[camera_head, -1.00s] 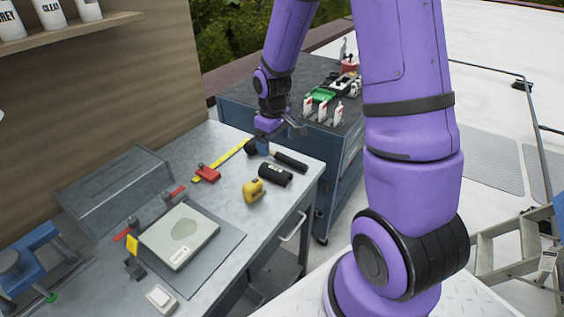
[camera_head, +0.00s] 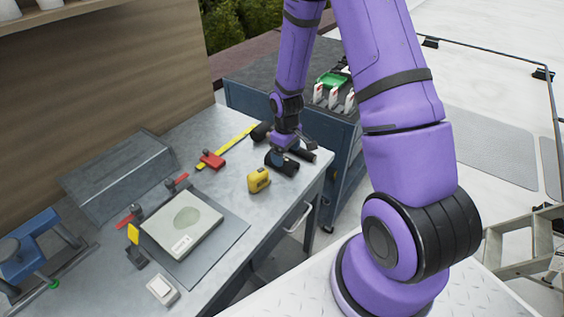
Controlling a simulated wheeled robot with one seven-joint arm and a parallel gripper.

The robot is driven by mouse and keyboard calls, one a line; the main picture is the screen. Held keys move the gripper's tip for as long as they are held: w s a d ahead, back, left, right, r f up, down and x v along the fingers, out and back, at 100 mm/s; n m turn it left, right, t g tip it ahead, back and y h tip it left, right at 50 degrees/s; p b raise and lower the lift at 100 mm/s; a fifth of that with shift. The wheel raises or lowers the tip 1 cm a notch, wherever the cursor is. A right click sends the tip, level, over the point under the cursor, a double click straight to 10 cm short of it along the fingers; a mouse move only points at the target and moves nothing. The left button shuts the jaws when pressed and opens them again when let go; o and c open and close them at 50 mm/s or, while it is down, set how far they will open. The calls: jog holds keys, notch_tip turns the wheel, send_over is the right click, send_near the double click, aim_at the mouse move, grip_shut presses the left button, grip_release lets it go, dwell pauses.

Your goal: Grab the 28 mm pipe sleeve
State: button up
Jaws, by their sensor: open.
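The pipe sleeve, a short black cylinder (camera_head: 287,168), lies on its side on the grey workbench near its right edge. A light marking showed on it earlier; my gripper now hides part of it. My gripper (camera_head: 280,156) is open and points down at the sleeve from above. The fingers overlap the sleeve in this view, and I cannot tell whether they touch it or straddle it.
A black-handled mallet (camera_head: 261,133) lies behind. A blue-grey cabinet (camera_head: 345,150) stands behind right.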

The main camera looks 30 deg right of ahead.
aim_at(285, 159)
jog(key=shift+a+f, duration=0.15)
jog(key=shift+f, duration=2.15)
jog(key=shift+c, duration=0.2)
jog(key=c, duration=1)
jog(key=shift+c, duration=0.2)
jog(key=shift+r, duration=0.15)
